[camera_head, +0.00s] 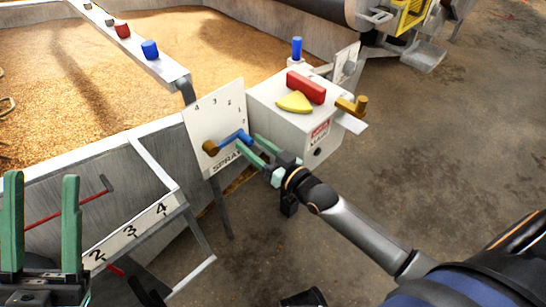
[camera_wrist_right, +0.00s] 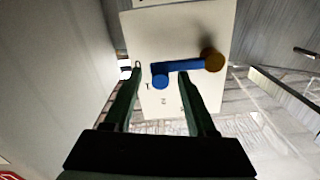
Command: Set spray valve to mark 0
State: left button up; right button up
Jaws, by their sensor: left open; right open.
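The spray valve is a white panel (camera_head: 207,112) with figures along its upper part and the word SPRAY low down. A brass hub (camera_head: 210,147) carries a blue lever (camera_head: 232,140) that points to the panel's right side; its exact mark is hard to read. In the right wrist view, the blue lever (camera_wrist_right: 183,67) runs left from the brass hub (camera_wrist_right: 213,60) to a round blue knob (camera_wrist_right: 160,81). My right gripper (camera_head: 249,143) is open, its green fingers on either side of the knob; contact cannot be told. My left gripper (camera_head: 41,178) is open and empty, far left.
A white box (camera_head: 265,100) with a red bar (camera_head: 306,87), a yellow wedge (camera_head: 294,102) and a brass handle (camera_head: 352,106) stands right of the panel. A numbered scale (camera_head: 131,231) is at lower left. A grain trough (camera_head: 90,150) lies behind.

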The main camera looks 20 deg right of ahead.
pick_arm(q)
notch_tip(320, 180, up, 3)
jog(key=p, duration=0.3)
jog(key=shift+s+a+r+m, duration=0.1)
jog(key=shift+a+r+m, duration=0.05)
jog(key=shift+m, duration=0.15)
pick_arm(e)
jog(key=v, duration=1.1)
jog(key=shift+r, duration=0.1)
